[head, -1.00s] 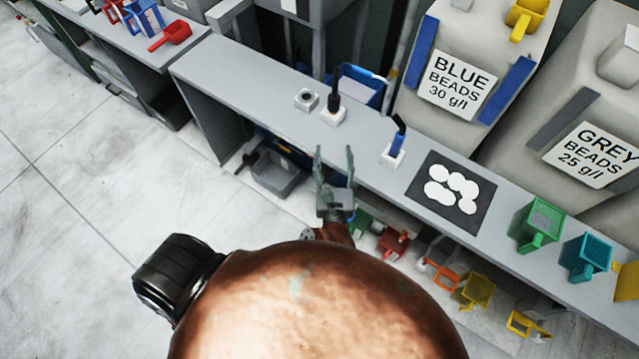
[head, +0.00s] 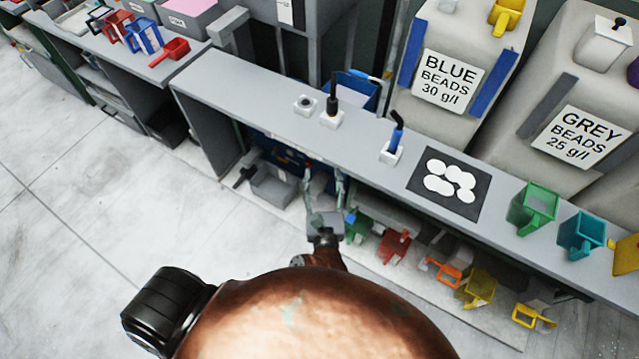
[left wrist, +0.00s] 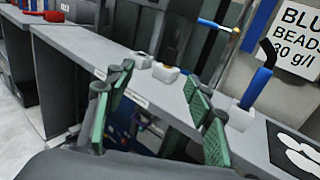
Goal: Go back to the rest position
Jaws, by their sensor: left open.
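My left gripper (head: 324,190) is open and empty, in front of the grey bench's front edge and above the lower shelf. Its two green-padded fingers also show spread apart in the left wrist view (left wrist: 158,112), with the bench top behind them. My right gripper is in neither view.
The long grey bench (head: 255,85) carries a blue-handled tool (head: 395,138), a black-handled tool (head: 332,102) and a dark mat with white discs (head: 428,205). Coloured scoops, such as the green one (head: 535,205), stand at right. The floor (head: 70,220) at left is clear.

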